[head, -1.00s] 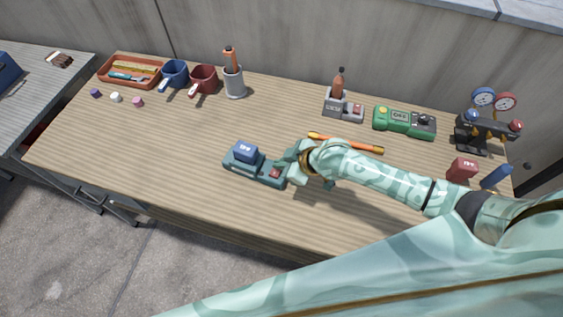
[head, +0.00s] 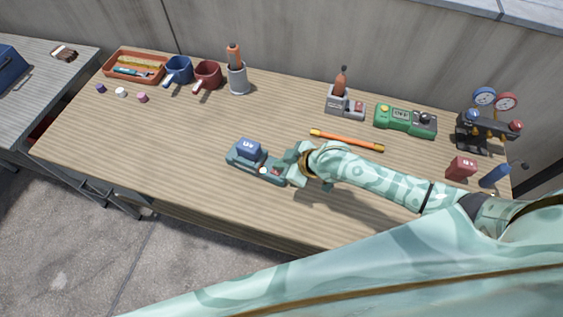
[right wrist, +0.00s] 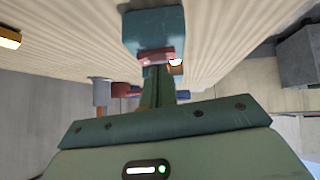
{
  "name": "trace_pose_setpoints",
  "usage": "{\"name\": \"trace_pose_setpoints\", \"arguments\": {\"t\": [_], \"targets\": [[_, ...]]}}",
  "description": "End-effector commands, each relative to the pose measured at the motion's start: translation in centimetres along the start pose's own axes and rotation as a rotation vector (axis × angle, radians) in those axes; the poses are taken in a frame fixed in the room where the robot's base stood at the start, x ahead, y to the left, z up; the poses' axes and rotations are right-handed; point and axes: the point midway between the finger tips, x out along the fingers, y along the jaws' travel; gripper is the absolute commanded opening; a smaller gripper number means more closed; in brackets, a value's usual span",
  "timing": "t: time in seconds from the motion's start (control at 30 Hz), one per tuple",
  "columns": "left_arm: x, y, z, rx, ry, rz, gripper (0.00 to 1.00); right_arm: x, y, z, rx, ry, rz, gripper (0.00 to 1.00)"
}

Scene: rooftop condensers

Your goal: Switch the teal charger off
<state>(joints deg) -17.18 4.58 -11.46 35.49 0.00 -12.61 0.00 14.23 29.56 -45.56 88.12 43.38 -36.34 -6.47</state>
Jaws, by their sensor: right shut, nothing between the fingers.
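The teal charger (head: 240,160) sits near the middle of the table's front part, with a blue battery (head: 248,148) in it. Its red switch (head: 276,171) is at the right end, beside a small pale lamp (head: 263,170). In the right wrist view the charger (right wrist: 154,28) shows at the top, with the red switch (right wrist: 150,55) and the lamp, lit white-orange (right wrist: 176,62). My right gripper (head: 288,174) is shut and empty, its tips at the switch end. I cannot tell whether they touch the switch. My left gripper is not in view.
An orange stick (head: 346,140) lies behind my right arm. A green charger-like device (head: 405,120), a grey stand with a bottle-shaped item (head: 342,98) and a red block (head: 461,168) stand to the right. Mugs (head: 207,75) and a tray (head: 133,66) are back left. The front left is clear.

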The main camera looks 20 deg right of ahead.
Motion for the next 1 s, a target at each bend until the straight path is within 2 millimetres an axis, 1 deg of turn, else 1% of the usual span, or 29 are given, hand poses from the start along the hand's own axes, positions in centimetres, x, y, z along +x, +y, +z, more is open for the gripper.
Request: {"name": "trace_pose_setpoints", "arguments": {"t": [0.17, 0.3, 0.37, 0.5, 0.6, 0.7, 0.83, 1.0], "targets": [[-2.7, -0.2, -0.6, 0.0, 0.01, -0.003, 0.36, -2.0, 0.0, -1.6, 0.001, 0.001, 0.003, 0.0], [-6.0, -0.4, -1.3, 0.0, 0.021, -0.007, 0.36, -4.2, 0.0, -3.3, 0.004, -0.001, 0.005, 0.0], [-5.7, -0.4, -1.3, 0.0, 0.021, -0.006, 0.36, -5.5, 0.0, -2.6, 0.003, -0.003, 0.005, 0.0], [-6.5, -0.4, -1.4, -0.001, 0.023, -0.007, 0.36, -8.6, -0.1, -2.5, 0.001, -0.003, 0.005, 0.0], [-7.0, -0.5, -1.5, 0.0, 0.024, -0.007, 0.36, -10.5, -0.1, -2.4, 0.002, -0.003, 0.004, 0.0], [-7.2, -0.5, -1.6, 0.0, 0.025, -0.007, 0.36, -11.8, -0.1, -2.4, 0.004, -0.002, 0.004, 0.0], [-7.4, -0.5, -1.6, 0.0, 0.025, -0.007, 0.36, -12.8, -0.2, -2.4, 0.004, -0.002, 0.004, 0.0], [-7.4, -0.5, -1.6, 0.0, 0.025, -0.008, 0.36, -13.1, -0.2, -2.3, 0.005, -0.002, 0.004, 0.0]]}}
